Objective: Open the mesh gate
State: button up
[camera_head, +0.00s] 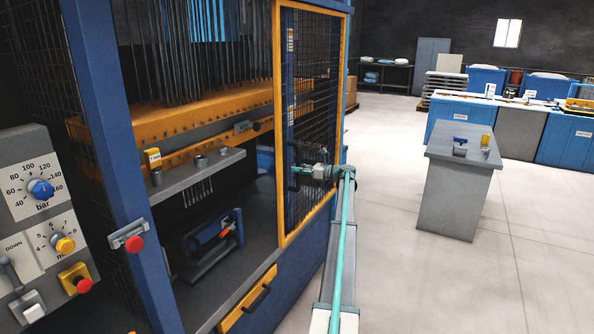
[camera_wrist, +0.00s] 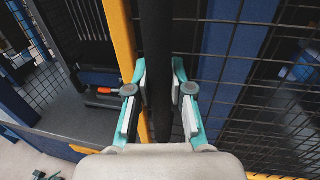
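The mesh gate (camera_head: 312,75) has a yellow frame and dark wire mesh. It stands upright at the right part of the machine's front, and the front to its left is uncovered. In the wrist view its yellow frame edge (camera_wrist: 122,40) runs just left of my fingers. A dark upright handle bar (camera_wrist: 157,40) passes between the fingers. My gripper (camera_head: 298,174) is at the gate about mid-height; in the wrist view its teal fingers (camera_wrist: 160,85) lie on both sides of the bar with no clear gap. The bar's lower part is hidden by my wrist.
A control panel with a blue knob (camera_head: 42,190) and a blue post with a red button (camera_head: 133,243) are at the left. A yellow drawer (camera_head: 248,300) is below the opening. A grey table (camera_head: 447,195) stands right, with open floor (camera_head: 385,260) between.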

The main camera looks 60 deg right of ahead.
jog(key=o, duration=0.5)
jog(key=shift+c, duration=0.2)
jog(key=v, duration=1.2)
